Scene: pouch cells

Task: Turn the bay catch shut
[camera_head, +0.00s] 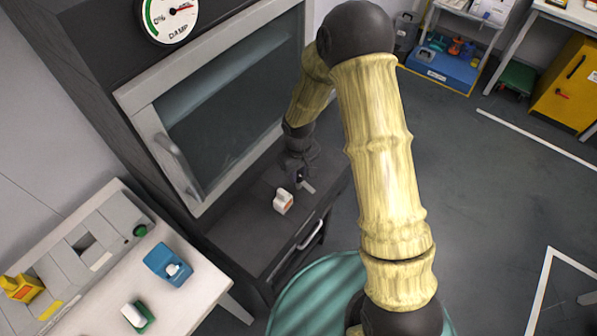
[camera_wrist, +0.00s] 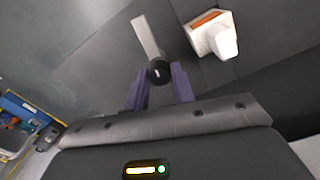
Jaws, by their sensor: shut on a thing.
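The bay catch shows in the wrist view as a dark round knob (camera_wrist: 158,72) with a light grey bar (camera_wrist: 147,37) reaching up from it. My gripper (camera_wrist: 160,80) has its two purple fingers on either side of the knob, shut on it. In the head view my gripper (camera_head: 299,179) is low at the dark ledge in front of the cabinet, and the catch bar (camera_head: 308,187) shows just to its right. The fingers hide part of the catch there. The cabinet's glass door (camera_head: 225,105) looks closed.
A white block with an orange label (camera_head: 283,201) stands close beside the catch; it also shows in the wrist view (camera_wrist: 213,36). A door handle (camera_head: 178,165) and a lower handle (camera_head: 310,234) stick out from the cabinet. A white table (camera_head: 185,300) with small items stands at left.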

